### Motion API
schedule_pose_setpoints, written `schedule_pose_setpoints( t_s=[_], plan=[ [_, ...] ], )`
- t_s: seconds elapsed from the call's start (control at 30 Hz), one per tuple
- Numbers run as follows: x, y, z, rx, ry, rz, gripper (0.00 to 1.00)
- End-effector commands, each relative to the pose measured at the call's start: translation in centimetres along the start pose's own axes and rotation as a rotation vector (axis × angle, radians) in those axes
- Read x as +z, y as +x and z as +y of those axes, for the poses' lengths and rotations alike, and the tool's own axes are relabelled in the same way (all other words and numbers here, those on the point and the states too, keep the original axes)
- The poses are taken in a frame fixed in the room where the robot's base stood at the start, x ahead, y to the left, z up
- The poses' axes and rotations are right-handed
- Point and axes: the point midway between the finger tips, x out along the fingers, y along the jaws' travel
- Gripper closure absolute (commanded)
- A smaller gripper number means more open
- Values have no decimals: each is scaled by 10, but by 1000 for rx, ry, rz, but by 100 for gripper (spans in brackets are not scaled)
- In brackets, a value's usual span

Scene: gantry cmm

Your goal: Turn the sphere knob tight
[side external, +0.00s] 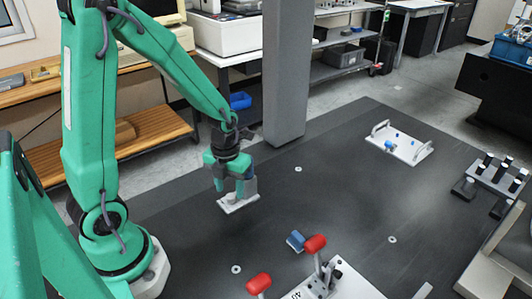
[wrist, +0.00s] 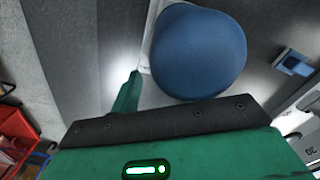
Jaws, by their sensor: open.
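The sphere knob (wrist: 198,52) is a large smooth blue ball in the wrist view, close in front of my gripper. Part of a pale base plate (wrist: 148,48) shows beside it. In the side view my gripper (side external: 232,191) points down over the white base plate (side external: 238,204), and the knob is hidden there by my fingers. My gripper is open. One green finger shows left of the knob in the wrist view; the other finger cannot be made out. I cannot tell whether a finger touches the knob.
A blue block (side external: 295,240) lies beside toggle clamps with red handles (side external: 315,243). A grey column (side external: 286,75) stands behind my gripper. A white tray (side external: 402,144) with handles and small blue parts is at the back right. The dark table between is mostly clear, with small washers.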

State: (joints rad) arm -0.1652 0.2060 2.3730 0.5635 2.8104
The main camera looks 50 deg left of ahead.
Motion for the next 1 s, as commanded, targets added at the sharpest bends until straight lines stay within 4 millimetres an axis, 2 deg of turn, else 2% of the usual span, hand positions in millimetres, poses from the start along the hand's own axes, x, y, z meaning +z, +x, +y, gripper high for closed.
schedule_pose_setpoints(
  t_s=[0.3, 0.67, 0.9, 1.0],
  plan=[
    [0, 22, 0, 0, 0, 0, 55],
    [0, 24, 0, 0, 0, -1, 55],
    [0, 24, 0, 0, 0, -1, 100],
    [0, 24, 0, 0, 2, -1, 100]
  ],
)
